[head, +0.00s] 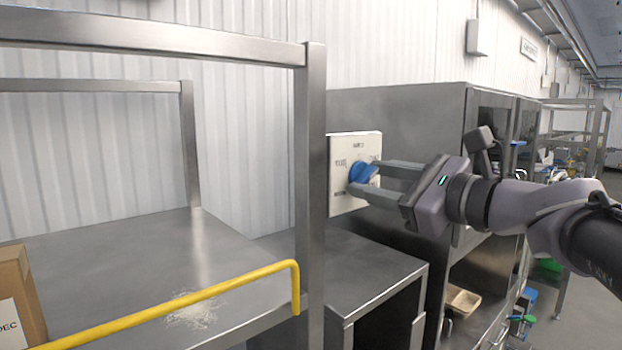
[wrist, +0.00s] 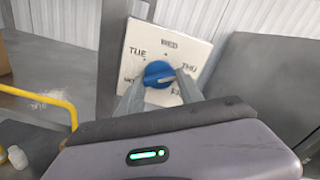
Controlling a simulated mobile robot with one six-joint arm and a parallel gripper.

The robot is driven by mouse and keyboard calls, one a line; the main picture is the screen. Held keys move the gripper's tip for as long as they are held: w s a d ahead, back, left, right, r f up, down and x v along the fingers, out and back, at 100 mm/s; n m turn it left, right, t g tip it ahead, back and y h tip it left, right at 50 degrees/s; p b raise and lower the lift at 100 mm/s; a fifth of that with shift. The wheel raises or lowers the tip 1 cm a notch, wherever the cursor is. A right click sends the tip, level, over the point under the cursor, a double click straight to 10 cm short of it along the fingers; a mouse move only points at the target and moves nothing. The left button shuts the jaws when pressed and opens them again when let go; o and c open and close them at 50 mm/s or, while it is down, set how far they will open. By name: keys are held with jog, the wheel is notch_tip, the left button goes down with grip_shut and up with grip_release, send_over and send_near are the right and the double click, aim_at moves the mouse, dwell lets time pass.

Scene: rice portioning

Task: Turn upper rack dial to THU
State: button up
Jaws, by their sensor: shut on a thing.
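The dial is a blue round knob (wrist: 157,73) on a square white plate (wrist: 199,49). In the wrist view the plate is tilted, with WED at the top, TUE at left and THU at right; the lower labels are partly covered by my fingers. My gripper (head: 366,179) reaches in from the right and is shut on the knob. A pale mark on the knob's right side lies toward THU, but I cannot tell its exact heading.
A steel rack post (head: 310,180) stands just left of the plate. A yellow rail (head: 200,297) edges the shelf, where white grains (head: 193,310) lie scattered. A cardboard box (head: 20,295) is at far left. A steel cabinet (head: 400,115) stands behind the plate.

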jog(key=o, duration=1.4)
jog(key=b+v, duration=0.2)
jog(key=v, duration=1.5)
jog(key=shift+s+d, duration=0.1)
jog(key=shift+s, duration=0.05)
